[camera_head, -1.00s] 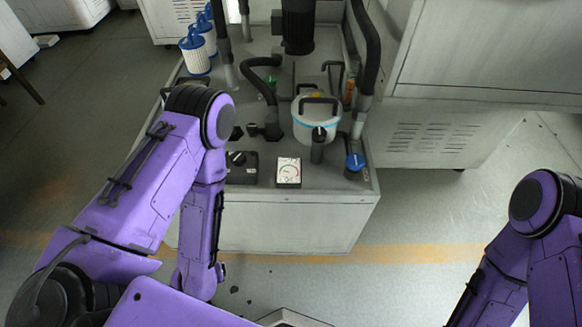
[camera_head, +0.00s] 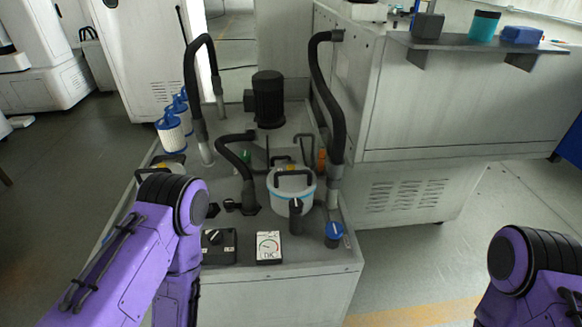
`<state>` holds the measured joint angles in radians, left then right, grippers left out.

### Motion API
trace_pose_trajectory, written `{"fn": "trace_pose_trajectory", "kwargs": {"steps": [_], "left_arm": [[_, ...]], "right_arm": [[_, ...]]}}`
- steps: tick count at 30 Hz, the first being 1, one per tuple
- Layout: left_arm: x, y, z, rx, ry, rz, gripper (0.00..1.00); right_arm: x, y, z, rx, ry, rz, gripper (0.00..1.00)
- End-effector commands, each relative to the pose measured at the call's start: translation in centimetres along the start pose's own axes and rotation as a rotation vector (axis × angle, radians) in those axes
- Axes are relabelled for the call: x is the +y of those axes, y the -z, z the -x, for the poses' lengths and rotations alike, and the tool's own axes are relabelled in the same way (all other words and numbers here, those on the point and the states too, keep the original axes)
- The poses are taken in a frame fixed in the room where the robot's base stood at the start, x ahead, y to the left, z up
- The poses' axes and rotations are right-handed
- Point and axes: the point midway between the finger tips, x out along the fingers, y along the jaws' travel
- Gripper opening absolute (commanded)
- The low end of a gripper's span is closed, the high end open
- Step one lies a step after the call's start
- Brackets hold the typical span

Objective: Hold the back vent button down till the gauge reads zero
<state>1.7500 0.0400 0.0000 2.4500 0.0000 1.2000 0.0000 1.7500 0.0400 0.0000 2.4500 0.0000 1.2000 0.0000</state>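The gauge (camera_head: 268,247) is a small white square dial near the front edge of the grey machine unit (camera_head: 276,278). Its needle is too small to read. Behind it is a white lidded pot with a blue band (camera_head: 291,190). A small green part (camera_head: 247,158) and an orange cylinder (camera_head: 322,160) stand farther back; I cannot tell whether either is the back vent button. My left arm reaches in at the left of the unit and hides its left front part. My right arm shows at the far right, away from the unit. Neither gripper shows.
Black hoses (camera_head: 326,95) arch over the unit beside a dark motor (camera_head: 269,99). White filter cartridges (camera_head: 171,133) stand at its back left. A black box with a knob (camera_head: 218,245) and a blue-capped post (camera_head: 334,234) flank the gauge. A shelf (camera_head: 470,42) juts out at right.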

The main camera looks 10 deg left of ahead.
Motion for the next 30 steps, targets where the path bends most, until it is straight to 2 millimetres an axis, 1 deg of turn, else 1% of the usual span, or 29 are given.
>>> {"fn": "trace_pose_trajectory", "kwargs": {"steps": [1, 2, 3, 5, 6, 7, 30], "left_arm": [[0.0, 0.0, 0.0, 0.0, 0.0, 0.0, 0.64], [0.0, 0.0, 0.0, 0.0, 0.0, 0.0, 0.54], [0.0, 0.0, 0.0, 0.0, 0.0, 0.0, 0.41], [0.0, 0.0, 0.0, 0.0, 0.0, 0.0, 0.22], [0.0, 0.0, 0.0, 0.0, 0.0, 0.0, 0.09], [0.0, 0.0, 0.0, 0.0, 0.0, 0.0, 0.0], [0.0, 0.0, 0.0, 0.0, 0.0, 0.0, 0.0]], "right_arm": [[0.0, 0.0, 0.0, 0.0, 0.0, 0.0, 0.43], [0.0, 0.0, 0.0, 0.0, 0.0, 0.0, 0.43], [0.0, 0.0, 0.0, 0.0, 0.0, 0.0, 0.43], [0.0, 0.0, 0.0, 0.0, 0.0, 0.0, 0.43], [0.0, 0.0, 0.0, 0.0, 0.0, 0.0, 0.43], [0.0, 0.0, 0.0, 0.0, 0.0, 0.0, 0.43], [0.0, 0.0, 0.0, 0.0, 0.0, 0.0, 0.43]]}}
